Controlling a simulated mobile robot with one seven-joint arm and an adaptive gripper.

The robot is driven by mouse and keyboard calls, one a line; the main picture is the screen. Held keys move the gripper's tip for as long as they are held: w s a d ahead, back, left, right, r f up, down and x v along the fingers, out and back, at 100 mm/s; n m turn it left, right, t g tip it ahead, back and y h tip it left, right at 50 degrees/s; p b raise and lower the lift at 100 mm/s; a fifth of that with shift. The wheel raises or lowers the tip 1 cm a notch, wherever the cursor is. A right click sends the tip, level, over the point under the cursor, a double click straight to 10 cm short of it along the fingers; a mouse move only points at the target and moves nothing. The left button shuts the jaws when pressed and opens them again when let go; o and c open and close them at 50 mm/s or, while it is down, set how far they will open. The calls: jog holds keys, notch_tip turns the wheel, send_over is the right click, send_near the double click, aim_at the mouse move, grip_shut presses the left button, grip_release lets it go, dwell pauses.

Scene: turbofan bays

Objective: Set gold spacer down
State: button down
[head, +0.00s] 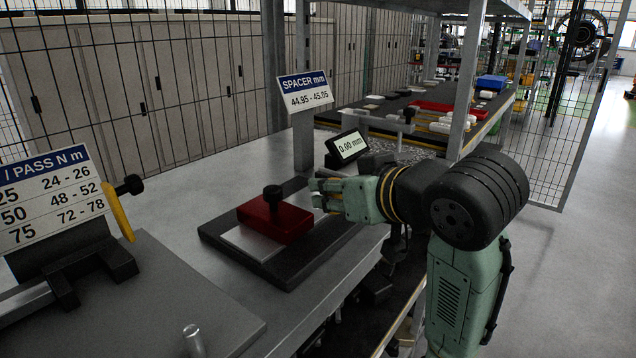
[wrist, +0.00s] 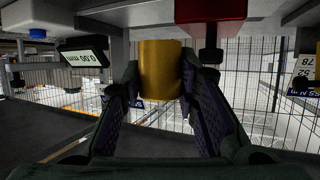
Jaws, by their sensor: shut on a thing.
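The gold spacer (wrist: 160,70) is a smooth cylinder in the wrist view, which appears upside down. My gripper (wrist: 160,80) is shut on it, one finger on each side. In the head view my gripper (head: 326,191) is just right of the red block (head: 268,222) with a black knob, at the far-right part of the dark base plate (head: 318,255). The spacer is not clearly visible there. I cannot tell whether it touches a surface. A gauge display (head: 350,146) reading 0.00 mm stands just behind my gripper.
A sign (head: 304,92) reads SPACER mm, 44.95 - 45.05. A PASS N m sign (head: 48,205) and a yellow-handled tool (head: 118,212) are at the left. The grey bench (head: 165,205) is clear between them and the base plate. Shelves (head: 475,85) stand behind my arm.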

jog(key=w+p, duration=0.1)
jog(key=w, duration=0.3)
jog(key=w+p, duration=0.1)
jog(key=w, duration=0.4)
jog(key=w+a+f+p, duration=0.1)
jog(key=w, duration=0.4)
jog(key=shift+w+a+f, duration=0.1)
jog(key=shift+w, duration=0.1)
jog(key=shift+w+p, duration=0.3)
jog(key=shift+w, duration=0.25)
notch_tip(320, 180, down, 3)
jog(key=shift+r+p, duration=0.1)
jog(key=shift+p, duration=0.25)
jog(key=shift+s+f, duration=0.1)
jog(key=shift+f, duration=0.35)
jog(key=shift+f, duration=0.2)
jog(key=c, duration=1.2)
grip_release()
jog(key=shift+c, duration=0.2)
